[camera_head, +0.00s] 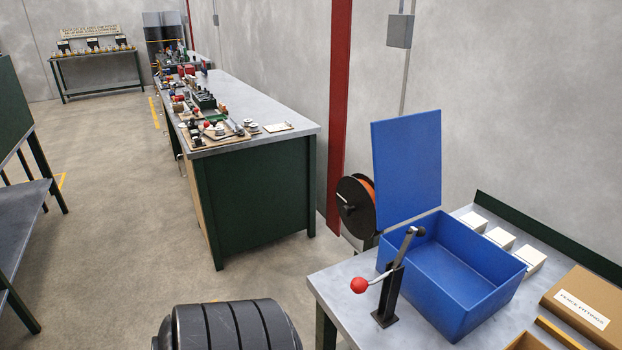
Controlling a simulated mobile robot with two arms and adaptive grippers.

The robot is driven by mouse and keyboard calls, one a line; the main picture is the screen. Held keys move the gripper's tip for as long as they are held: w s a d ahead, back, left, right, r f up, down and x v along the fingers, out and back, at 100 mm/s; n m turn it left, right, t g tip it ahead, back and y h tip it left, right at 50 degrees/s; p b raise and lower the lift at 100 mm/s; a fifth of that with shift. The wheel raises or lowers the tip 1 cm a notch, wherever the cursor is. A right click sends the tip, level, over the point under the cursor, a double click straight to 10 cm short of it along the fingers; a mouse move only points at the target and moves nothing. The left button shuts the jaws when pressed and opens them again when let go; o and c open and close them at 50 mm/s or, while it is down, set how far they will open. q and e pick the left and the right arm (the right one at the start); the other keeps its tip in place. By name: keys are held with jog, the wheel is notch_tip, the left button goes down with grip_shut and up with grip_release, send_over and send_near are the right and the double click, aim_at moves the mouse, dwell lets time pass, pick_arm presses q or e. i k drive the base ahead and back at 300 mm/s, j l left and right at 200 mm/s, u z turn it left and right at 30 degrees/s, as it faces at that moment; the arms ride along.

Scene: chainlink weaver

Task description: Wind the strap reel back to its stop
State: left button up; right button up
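The strap reel (360,216) is a black disc with orange strap showing behind its rim. It stands upright beyond the near workbench, between the red post and the raised blue lid. A small crank handle (345,204) sticks out from the left of its face. The blue lid and bin hide part of its right side, and its lower mount is mostly hidden. I cannot tell from this view how far it is wound. Neither of my grippers is in view.
On the near bench (345,275) stand an open blue bin (470,305) and a red-knobbed lever (389,291). White blocks (499,238) and a labelled cardboard box (588,306) lie to the right. A cluttered long bench (257,195) stands beyond. The floor (120,240) to the left is clear.

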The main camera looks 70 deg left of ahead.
aim_at(355, 196)
jog(key=u, duration=1.85)
jog(key=i+j, duration=0.1)
jog(key=j, duration=0.15)
